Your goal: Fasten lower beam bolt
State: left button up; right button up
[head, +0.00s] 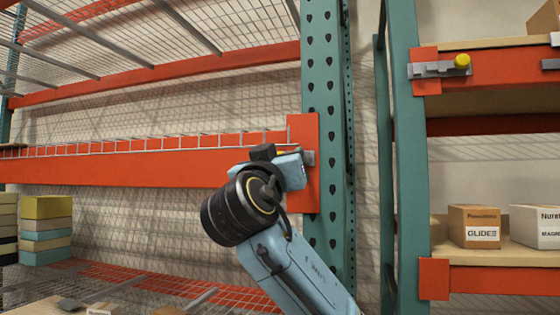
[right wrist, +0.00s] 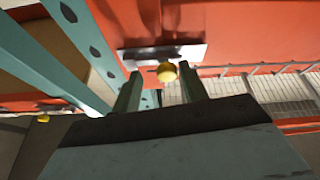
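An orange beam (head: 150,168) ends in an orange end plate (head: 303,194) against a teal perforated upright (head: 322,85). A grey metal latch (head: 309,157) on the plate is mostly hidden behind my right gripper (head: 292,162) in the head view. In the right wrist view, the latch (right wrist: 185,53) carries a yellow-headed bolt (right wrist: 166,72). My right gripper's two fingers (right wrist: 161,80) are apart, with the yellow head between their tips. Whether they touch it I cannot tell. My left gripper is not in view.
Another latch with a yellow bolt (head: 462,61) is on the upper right beam. Boxes (head: 474,227) stand on the right shelf. Stacked colored boxes (head: 46,230) are at the left. Wire mesh decking (head: 150,285) lies below the beam.

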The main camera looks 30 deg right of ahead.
jog(key=shift+w+a+f, duration=0.15)
jog(key=shift+a, duration=0.05)
jog(key=b+v, duration=0.3)
jog(key=v, duration=1)
